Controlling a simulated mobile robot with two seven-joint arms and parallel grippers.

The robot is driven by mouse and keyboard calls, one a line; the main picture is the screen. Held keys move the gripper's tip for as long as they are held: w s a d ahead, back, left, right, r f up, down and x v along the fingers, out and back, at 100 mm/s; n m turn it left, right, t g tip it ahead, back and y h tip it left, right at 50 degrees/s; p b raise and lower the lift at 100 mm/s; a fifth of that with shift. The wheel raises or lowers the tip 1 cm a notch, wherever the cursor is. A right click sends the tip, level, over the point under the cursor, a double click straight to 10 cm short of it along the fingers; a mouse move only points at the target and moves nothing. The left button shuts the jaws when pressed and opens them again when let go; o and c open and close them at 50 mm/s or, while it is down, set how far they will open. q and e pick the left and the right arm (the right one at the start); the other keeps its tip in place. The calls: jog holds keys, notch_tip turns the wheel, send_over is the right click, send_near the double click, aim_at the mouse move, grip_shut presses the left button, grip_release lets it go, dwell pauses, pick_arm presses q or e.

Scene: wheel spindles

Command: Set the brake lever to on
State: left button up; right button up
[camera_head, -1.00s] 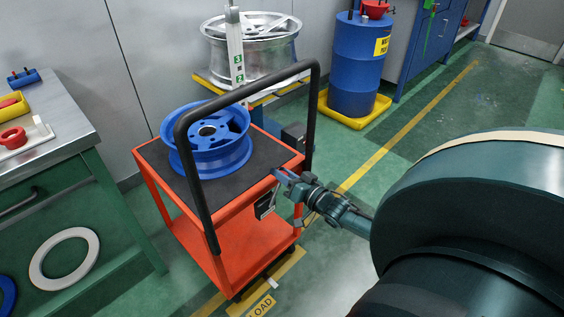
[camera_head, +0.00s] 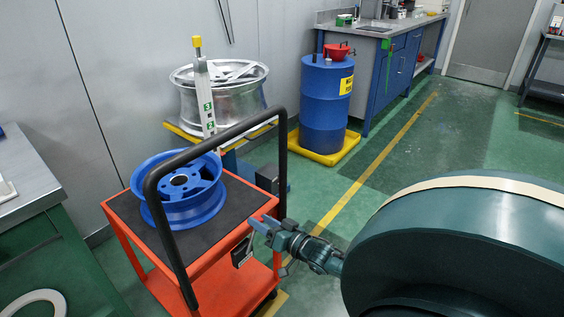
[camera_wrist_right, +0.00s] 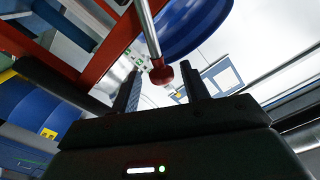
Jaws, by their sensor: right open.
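The brake lever shows in the right wrist view as a metal rod with a dark red knob (camera_wrist_right: 161,73). The knob lies in the gap between the fingertips of my right gripper (camera_wrist_right: 162,80), which is open. In the head view, my right gripper (camera_head: 260,226) is at the near right side of the orange cart (camera_head: 222,268), just below its top edge. A small plate (camera_head: 242,250) shows on the cart side under the gripper. The lever's position is not readable in the head view. My left gripper is not in view.
A blue wheel (camera_head: 182,190) lies on the cart top, behind the black push handle (camera_head: 219,137). A silver wheel (camera_head: 218,88) on a stand and a blue drum (camera_head: 327,92) are behind. A green workbench (camera_head: 35,225) stands left.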

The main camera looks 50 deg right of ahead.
jog(key=s+p, duration=0.1)
jog(key=s, duration=1)
jog(key=shift+s+d+p, duration=0.2)
jog(key=shift+d+p, duration=0.15)
jog(key=shift+d, duration=0.1)
